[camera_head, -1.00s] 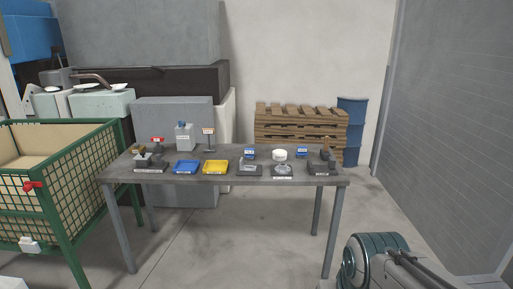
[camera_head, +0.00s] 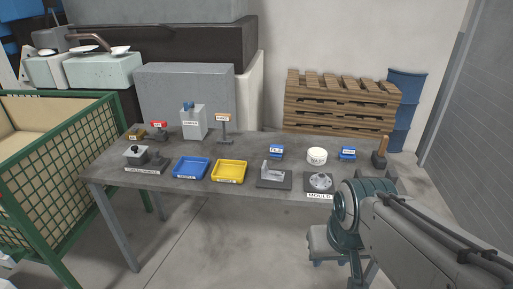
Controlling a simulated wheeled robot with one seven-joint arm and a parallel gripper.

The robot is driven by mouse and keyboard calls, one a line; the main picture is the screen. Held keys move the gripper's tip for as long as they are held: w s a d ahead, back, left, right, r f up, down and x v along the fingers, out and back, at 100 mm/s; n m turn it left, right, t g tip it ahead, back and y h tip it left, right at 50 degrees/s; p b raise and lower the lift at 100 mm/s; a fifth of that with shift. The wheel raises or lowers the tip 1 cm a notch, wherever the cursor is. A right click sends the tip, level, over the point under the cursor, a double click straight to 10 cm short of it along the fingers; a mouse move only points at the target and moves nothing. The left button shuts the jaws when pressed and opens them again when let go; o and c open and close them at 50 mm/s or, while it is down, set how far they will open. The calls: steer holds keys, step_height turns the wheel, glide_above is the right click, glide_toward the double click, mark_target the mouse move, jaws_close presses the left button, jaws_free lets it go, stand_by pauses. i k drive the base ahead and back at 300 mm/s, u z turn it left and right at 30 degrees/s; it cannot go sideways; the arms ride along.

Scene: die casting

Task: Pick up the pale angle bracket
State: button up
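The pale angle bracket (camera_head: 272,170) is a small light-grey L-shaped piece. It rests on a dark flat plate (camera_head: 284,182) near the front edge of the grey table (camera_head: 235,199), right of the yellow tray. My arm shows at the lower right in front of the table, with its teal-ringed joint. I cannot make out gripper fingers, and nothing of mine touches the bracket.
A blue tray (camera_head: 191,169) and yellow tray (camera_head: 229,172) stand left of the bracket. A round metal part on a plate labelled MOULD (camera_head: 320,182) and a white round container (camera_head: 317,155) stand right. A green mesh cart (camera_head: 62,199) flanks the table's left; pallets (camera_head: 340,103) stand behind.

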mark_target(266, 174)
steer(key=u, duration=0.15)
steer(key=i, duration=1.35)
steer(key=u, duration=0.15)
